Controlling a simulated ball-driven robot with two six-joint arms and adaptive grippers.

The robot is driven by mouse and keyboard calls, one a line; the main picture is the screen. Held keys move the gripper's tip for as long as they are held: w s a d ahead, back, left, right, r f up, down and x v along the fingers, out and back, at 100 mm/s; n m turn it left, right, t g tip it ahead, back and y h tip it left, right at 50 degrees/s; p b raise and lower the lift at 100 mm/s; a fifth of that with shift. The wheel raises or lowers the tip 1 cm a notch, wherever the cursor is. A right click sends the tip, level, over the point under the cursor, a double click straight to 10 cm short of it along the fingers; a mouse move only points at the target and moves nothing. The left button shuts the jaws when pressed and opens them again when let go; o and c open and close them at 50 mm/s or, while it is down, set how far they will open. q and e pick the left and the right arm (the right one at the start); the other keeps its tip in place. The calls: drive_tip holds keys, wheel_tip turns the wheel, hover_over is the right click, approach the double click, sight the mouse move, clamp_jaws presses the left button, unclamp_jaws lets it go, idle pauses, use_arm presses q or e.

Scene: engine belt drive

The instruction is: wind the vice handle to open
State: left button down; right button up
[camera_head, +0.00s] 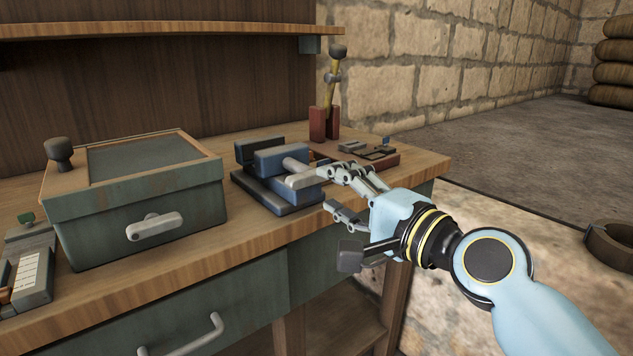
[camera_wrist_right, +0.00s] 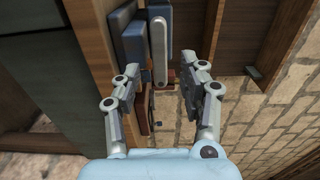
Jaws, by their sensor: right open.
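The blue vice (camera_head: 275,160) stands on the bench top, near its right front part. Its light grey handle (camera_head: 304,179) is on the front of the vice, facing my right gripper. In the right wrist view the handle (camera_wrist_right: 160,48) is a long rounded bar standing upright in the picture, against the blue jaw. My right gripper (camera_head: 327,189) is open in front of the handle. In the wrist view its two fingers (camera_wrist_right: 158,78) are apart, with the handle's lower end beyond the gap. Nothing shows between the fingertips. My left gripper is not in view.
A green box with a wooden-rimmed lid (camera_head: 138,205) stands left of the vice. A red stand with an upright lever (camera_head: 325,120) and a red tray of small parts (camera_head: 372,158) are behind and right. The wooden bench edge (camera_head: 220,262) runs below the vice.

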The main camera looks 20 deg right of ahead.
sight(316, 180)
drive_tip(key=shift+x, duration=2.35)
drive_tip(key=shift+c, duration=0.4)
clamp_jaws()
